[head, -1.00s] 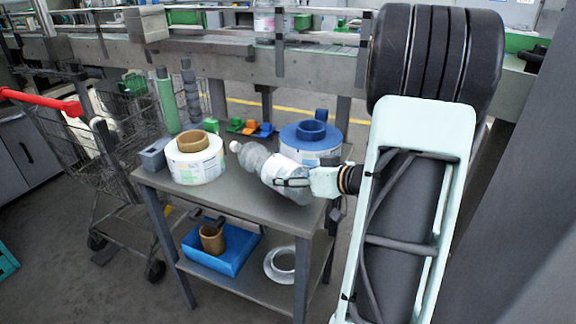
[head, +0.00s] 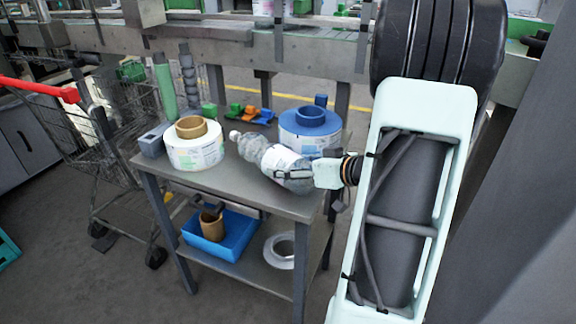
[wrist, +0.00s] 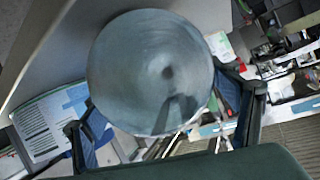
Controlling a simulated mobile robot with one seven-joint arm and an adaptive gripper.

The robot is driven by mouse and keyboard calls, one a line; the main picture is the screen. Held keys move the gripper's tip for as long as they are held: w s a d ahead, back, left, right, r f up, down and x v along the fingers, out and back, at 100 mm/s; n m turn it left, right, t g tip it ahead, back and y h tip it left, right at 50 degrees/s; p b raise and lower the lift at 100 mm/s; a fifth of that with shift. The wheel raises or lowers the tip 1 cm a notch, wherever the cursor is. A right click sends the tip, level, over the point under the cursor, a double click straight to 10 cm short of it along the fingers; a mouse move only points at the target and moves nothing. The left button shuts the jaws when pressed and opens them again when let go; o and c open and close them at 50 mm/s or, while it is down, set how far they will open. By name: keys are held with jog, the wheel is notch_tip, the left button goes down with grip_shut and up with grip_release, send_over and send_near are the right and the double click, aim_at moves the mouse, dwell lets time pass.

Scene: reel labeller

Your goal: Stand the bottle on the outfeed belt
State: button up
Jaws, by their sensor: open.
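A clear plastic bottle (head: 254,148) with a pale label and white cap lies on its side over the grey table, cap pointing left and away. My gripper (head: 292,174) is at its base end, jaws open with the bottle between them; I cannot tell whether they touch it. In the wrist view the round bottle base (wrist: 150,70) fills the middle, between the two fingers of my gripper (wrist: 160,128). The base hides most of what lies beyond. A conveyor (head: 215,50) runs across the back; I cannot tell which stretch is the outfeed belt.
A blue bin (head: 232,245) is on the lower shelf. A wire cart (head: 105,150) stands at left.

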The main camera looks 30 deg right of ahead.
jog(key=v, duration=1.1)
jog(key=shift+w, duration=0.1)
